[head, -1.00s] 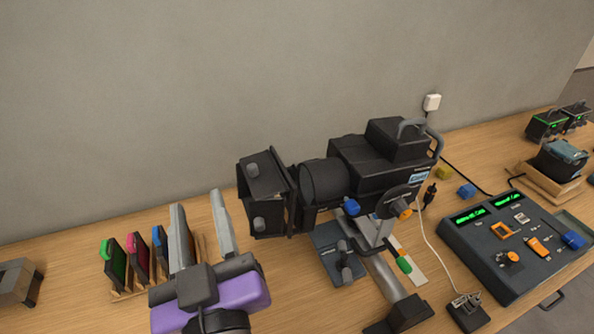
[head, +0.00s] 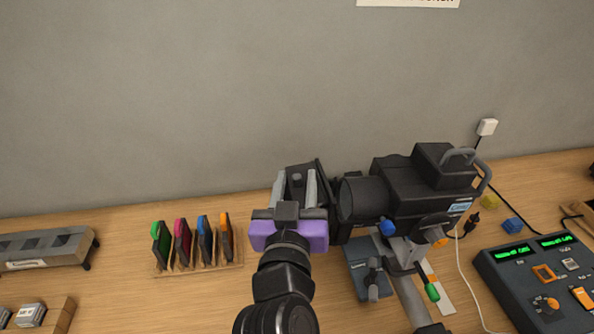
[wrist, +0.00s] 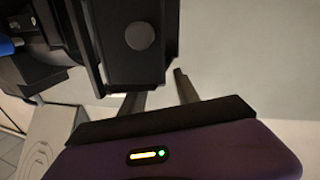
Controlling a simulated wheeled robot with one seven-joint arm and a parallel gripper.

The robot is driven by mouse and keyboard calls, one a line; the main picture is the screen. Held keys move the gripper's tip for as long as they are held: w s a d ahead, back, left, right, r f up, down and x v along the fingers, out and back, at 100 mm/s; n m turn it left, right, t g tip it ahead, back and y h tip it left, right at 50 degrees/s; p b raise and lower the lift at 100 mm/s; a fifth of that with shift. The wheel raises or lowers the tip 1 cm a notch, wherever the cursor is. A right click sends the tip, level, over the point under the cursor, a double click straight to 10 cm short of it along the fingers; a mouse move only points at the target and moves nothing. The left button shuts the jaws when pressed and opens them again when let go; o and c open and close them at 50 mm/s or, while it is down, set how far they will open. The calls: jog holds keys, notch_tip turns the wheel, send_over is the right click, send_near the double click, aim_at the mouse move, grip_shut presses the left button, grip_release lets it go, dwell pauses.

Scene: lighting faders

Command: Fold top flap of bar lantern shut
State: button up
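The black bar lantern (head: 405,190) sits on its stand with its front facing left. At its front are dark hinged flaps; one flap (head: 302,171) with a round grey knob stands out to the left. My gripper (head: 295,187) is in front of this flap, its two grey fingers apart with nothing seen between them but the flap behind. In the wrist view, a dark flap (wrist: 125,70) with a round knob is close beyond the fingers (wrist: 157,92). Whether a finger touches it I cannot tell. My gripper hides the lower flaps in the head view.
A wooden rack (head: 205,266) of coloured-tab filter frames stands to the left. A lighting console (head: 535,280) is at the right. A blue-grey plate (head: 368,270) and the lantern's stand are just right of my arm. Bare table lies between rack and arm.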

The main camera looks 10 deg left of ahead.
jog(key=shift+w, duration=0.75)
grip_shut()
